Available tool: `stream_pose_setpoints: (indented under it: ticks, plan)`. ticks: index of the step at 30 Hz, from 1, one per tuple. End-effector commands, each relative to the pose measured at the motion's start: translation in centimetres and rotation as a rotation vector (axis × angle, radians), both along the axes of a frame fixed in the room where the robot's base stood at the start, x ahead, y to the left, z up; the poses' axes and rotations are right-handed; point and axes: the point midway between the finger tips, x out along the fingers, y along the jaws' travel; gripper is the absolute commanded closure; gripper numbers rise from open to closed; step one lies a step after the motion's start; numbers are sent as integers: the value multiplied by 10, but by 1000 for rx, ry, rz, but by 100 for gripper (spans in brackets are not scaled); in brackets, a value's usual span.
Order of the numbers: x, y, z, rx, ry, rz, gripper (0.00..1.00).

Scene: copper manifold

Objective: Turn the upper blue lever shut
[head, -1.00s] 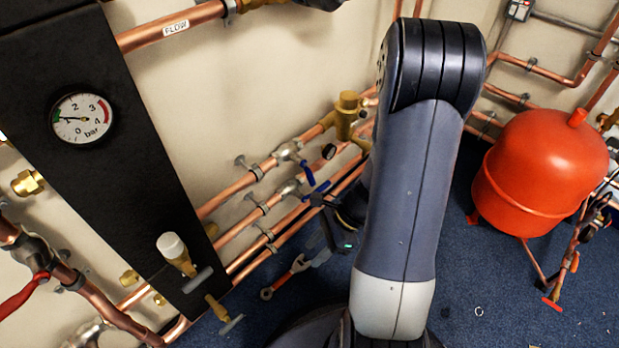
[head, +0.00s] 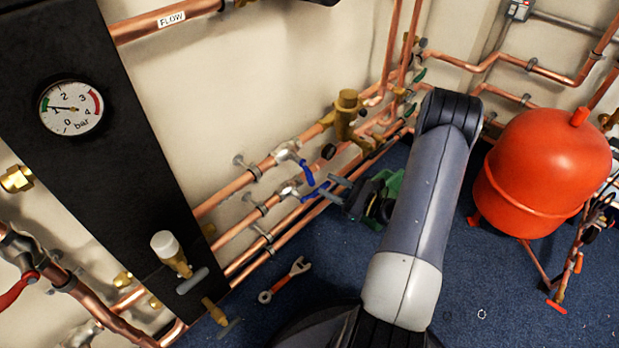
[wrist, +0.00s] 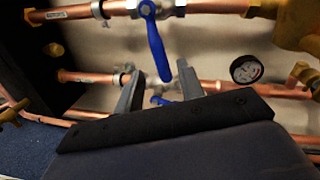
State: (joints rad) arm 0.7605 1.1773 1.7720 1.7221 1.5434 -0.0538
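The upper blue lever (head: 307,173) sits on a valve of the upper copper pipe. In the wrist view this lever (wrist: 158,52) hangs down from its valve, slightly tilted, across the wall between two pipes. The lower blue lever (head: 316,191) is on the pipe below; part of it (wrist: 160,101) shows between my fingers in the wrist view, the rest hidden. My gripper (head: 338,186) is open, just right of the levers in the head view. In the wrist view its fingers (wrist: 157,88) are spread, with the upper lever's tip above the gap; contact cannot be told.
A brass fitting (head: 346,112) and a small gauge (wrist: 246,69) are right of the levers. A black panel (head: 95,170) is at left. A spanner (head: 285,280) lies on the blue carpet, a green object (head: 391,186) behind my gripper, a red tank (head: 545,172) at right.

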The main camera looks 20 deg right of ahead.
Motion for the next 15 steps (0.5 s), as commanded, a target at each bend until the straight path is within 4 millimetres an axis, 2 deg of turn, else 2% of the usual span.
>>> stream_pose_setpoints:
  ticks: [3,9,15]
  plan:
    - [18,16,-2,-2,-1,7,63]
    - [43,35,-2,-2,0,6,63]
    - [56,44,-1,0,1,3,63]
